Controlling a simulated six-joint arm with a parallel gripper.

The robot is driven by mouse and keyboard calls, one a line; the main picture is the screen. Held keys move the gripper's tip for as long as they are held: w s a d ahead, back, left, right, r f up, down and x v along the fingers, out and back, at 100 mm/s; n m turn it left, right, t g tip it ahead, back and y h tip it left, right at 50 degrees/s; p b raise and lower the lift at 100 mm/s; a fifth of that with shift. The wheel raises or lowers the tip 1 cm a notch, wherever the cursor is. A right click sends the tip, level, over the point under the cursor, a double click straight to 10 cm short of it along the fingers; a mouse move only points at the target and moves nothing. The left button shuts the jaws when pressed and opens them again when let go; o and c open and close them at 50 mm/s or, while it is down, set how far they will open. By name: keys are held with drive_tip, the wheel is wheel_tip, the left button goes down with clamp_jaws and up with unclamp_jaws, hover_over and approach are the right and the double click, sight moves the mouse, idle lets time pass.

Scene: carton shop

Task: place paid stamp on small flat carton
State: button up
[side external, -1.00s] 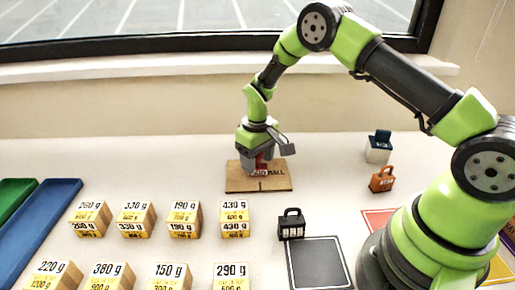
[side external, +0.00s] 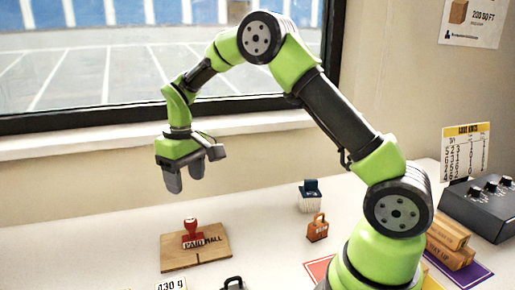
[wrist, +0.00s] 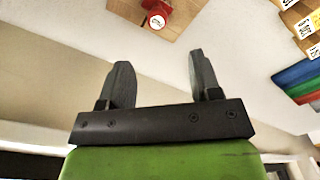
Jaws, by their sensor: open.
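The red paid stamp (side external: 192,236) stands upright on the small flat carton (side external: 211,252), a brown flat box on the white table with partly hidden lettering. In the wrist view the stamp (wrist: 156,19) and a corner of the carton (wrist: 124,9) show at the top edge. My gripper (side external: 184,181) is open and empty, raised well above the carton and apart from the stamp. In the wrist view its two fingers (wrist: 157,78) are spread with nothing between them.
An orange weight-like block with a handle (side external: 317,229) and a blue-and-white item (side external: 310,196) stand right of the carton. A dark control box (side external: 482,208) and brown cartons (side external: 450,242) are at the right. The table left of the carton is clear.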

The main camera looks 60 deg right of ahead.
drive_tip(key=s+a+r+m+t+y, duration=0.1)
drive_tip(key=s+a+r+t, duration=0.1)
drive_tip(key=s+r, duration=0.5)
drive_tip(key=s+a+r+m+t, duration=0.2)
drive_tip(key=s+r+t, duration=0.1)
drive_tip(key=s+r, duration=0.45)
drive_tip(key=s+a+t, duration=0.1)
drive_tip(key=s, duration=0.7)
drive_tip(key=shift+s+f+m+t+y, duration=0.35)
drive_tip(key=shift+f+m+t+y, duration=0.05)
